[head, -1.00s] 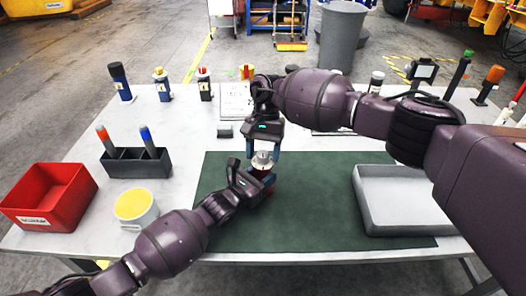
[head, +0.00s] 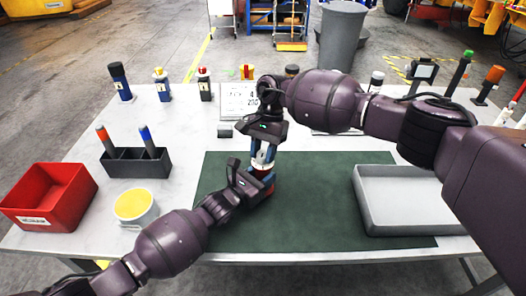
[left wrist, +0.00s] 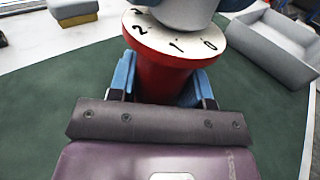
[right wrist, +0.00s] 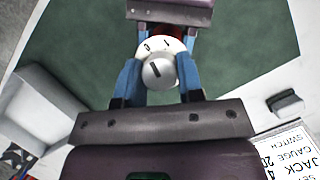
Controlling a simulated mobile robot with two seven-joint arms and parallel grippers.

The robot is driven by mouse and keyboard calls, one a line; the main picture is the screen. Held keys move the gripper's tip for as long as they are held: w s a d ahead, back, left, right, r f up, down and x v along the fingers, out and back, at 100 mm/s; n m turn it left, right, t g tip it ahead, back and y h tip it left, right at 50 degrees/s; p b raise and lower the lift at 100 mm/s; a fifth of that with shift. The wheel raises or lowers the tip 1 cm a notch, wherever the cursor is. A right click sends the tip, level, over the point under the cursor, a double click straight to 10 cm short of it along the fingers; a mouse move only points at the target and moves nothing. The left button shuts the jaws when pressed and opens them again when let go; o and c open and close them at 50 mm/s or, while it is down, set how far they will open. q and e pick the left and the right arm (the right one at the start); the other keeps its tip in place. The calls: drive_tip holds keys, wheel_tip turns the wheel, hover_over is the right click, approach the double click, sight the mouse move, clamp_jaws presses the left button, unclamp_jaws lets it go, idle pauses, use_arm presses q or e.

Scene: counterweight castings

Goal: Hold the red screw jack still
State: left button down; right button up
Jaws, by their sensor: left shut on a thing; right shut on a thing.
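The red screw jack (head: 268,187) stands upright on the green mat (head: 325,205). It has a red body (left wrist: 160,80), a white numbered dial (left wrist: 184,44) and a grey knob on top (right wrist: 159,72) with a dark line. My left gripper (head: 258,183) is shut on the red body, its blue fingers at both sides in the left wrist view (left wrist: 160,84). My right gripper (head: 263,156) comes from above and is shut on the grey knob, one blue finger on each side in the right wrist view (right wrist: 159,80). The fingers hide much of the jack in the head view.
A grey tray (head: 405,228) lies right of the mat. A red bin (head: 50,220), a yellow-topped tub (head: 128,222) and a dark holder with two markers (head: 140,168) stand left. A printed card (head: 238,102) and a small grey block (head: 225,131) lie behind the mat.

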drive_tip(key=m+t+y, duration=0.1)
drive_tip(key=m, duration=0.3)
drive_tip(key=shift+d+m, duration=0.1)
drive_tip(key=shift+m, duration=0.2)
drive_tip(key=m, duration=0.2)
drive_tip(key=m+t+y, duration=0.1)
drive_tip(key=m, duration=0.1)
drive_tip(key=shift+s+m+t+y, duration=0.1)
drive_tip(key=shift+m+t+y, duration=0.2)
drive_tip(key=m+t, duration=0.1)
drive_tip(key=m, duration=0.3)
drive_tip(key=shift+s+m+t, duration=0.1)
drive_tip(key=shift+m+t, duration=0.2)
drive_tip(key=shift+t, duration=0.1)
drive_tip(key=m+t, duration=0.1)
drive_tip(key=m, duration=0.3)
drive_tip(key=shift+t, duration=0.3)
drive_tip(key=m, duration=0.2)
drive_tip(key=m+t+h, duration=0.1)
drive_tip(key=m, duration=0.2)
drive_tip(key=shift+s+h, duration=0.1)
drive_tip(key=shift+h, duration=0.2)
drive_tip(key=m+t+h, duration=0.1)
drive_tip(key=m, duration=0.3)
drive_tip(key=shift+m, duration=0.3)
drive_tip(key=m+h, duration=0.2)
drive_tip(key=m, duration=0.3)
drive_tip(key=shift+a, duration=0.2)
drive_tip(key=shift+m+h, duration=1)
drive_tip(key=shift+m, duration=1.3)
